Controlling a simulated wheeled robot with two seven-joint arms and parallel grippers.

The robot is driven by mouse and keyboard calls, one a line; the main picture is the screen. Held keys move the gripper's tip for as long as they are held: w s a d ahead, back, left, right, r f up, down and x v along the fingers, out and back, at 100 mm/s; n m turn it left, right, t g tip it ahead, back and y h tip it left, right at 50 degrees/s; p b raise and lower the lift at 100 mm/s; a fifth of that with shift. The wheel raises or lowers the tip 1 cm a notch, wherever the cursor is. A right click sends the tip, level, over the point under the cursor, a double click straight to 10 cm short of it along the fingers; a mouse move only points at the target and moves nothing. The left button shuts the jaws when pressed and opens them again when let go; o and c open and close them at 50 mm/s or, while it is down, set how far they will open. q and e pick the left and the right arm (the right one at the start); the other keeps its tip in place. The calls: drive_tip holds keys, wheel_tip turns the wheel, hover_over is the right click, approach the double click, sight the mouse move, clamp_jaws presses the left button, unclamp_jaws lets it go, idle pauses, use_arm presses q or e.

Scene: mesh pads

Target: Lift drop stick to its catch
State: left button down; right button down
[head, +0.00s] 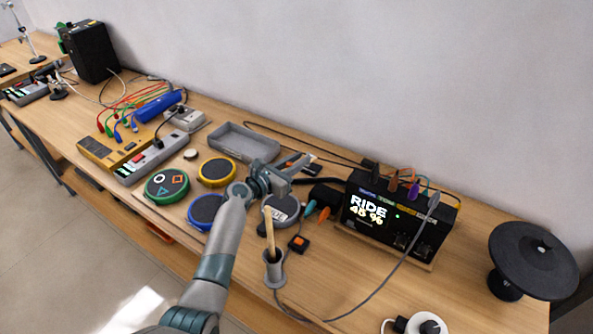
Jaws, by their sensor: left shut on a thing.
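My left gripper (297,172) is over the back edge of a grey round pad (284,210). It is shut on what looks like the near end of a dark drop stick (318,181), a thin bar running right towards a black block (326,198). The fingers hide the grip itself, and the catch cannot be made out. A pale wooden stick (269,235) stands upright in a small grey cup (274,272) in front of the gripper. My right gripper is not in view.
Yellow (217,172), blue (206,212) and green-rimmed (167,186) pads lie left of the gripper. A grey tray (245,143) is behind. A black module with a lit display (370,212) and a cable stands right. A black cymbal pad (533,258) is far right.

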use_arm(q)
drive_tip(key=shift+w+d+r+p, duration=0.25)
drive_tip(key=shift+w+r, duration=0.1)
drive_tip(key=shift+r, duration=0.2)
drive_tip(key=shift+w+d+r+p, duration=0.1)
drive_tip(key=shift+w+r+p, duration=0.2)
drive_tip(key=shift+r, duration=0.2)
drive_tip(key=shift+f, duration=0.2)
idle(0.7)
drive_tip(key=c, duration=1.9)
unclamp_jaws()
drive_tip(key=shift+o, duration=1.4)
drive_tip(key=shift+d, duration=0.1)
drive_tip(key=shift+w+f, duration=0.15)
drive_tip(key=shift+v, duration=0.75)
drive_tip(key=b+v, duration=0.2)
drive_tip(key=v, duration=1.4)
